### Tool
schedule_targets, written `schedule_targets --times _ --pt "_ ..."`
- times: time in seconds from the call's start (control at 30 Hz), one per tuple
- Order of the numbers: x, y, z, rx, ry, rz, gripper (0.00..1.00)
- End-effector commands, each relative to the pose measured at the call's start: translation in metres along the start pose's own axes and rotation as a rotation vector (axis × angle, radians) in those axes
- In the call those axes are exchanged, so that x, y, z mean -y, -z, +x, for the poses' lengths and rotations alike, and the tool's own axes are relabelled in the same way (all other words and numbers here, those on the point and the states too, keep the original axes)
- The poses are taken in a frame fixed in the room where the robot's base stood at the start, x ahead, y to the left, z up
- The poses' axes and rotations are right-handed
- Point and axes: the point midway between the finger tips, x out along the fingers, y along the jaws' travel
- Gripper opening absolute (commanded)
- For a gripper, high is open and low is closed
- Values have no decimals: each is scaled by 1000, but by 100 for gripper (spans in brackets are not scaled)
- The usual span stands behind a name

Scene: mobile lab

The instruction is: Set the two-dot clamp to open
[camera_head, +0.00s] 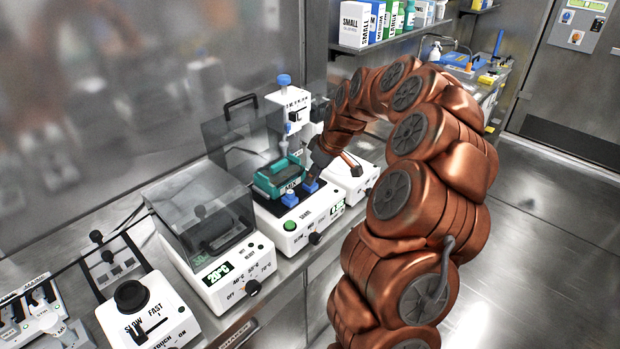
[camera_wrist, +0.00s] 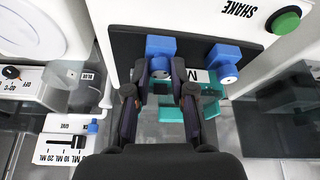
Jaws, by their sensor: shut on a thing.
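The shaker (camera_head: 330,222) carries a teal rack (camera_head: 277,178) on its black platform. Two blue clamps stand at the platform's near edge: the right clamp (camera_head: 311,187) and the left clamp (camera_head: 290,200). My gripper (camera_head: 316,172) reaches down to the right clamp. In the wrist view my gripper (camera_wrist: 160,75) has its two fingers closed around that clamp (camera_wrist: 161,46), the one farther from the green button. Its face shows small dark marks, partly hidden. The other clamp (camera_wrist: 224,57) is beside the fingers, untouched, with one dark dot visible. The teal rack (camera_wrist: 172,114) lies partly behind the fingers.
The shaker's green button (camera_head: 290,226) is on its front panel. A heater with a tinted lid (camera_head: 204,205) stands left, a white device (camera_head: 352,180) close right. A pipette stand (camera_head: 296,105) is behind. Transparent lid panels (camera_head: 240,135) rise around the rack.

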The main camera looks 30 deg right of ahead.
Motion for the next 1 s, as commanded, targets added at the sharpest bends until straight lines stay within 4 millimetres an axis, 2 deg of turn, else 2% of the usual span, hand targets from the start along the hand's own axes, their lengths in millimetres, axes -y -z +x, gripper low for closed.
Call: schedule_targets --times 0.33,0.37,0.6,0.87,1.0 --pt "0 -4 -2 3 0 1 0" --pt "0 -4 -2 3 1 1 27" --pt "1 -3 -2 2 2 0 50" --pt "1 -3 -2 1 2 0 50" --pt "1 -3 -9 1 1 0 50"
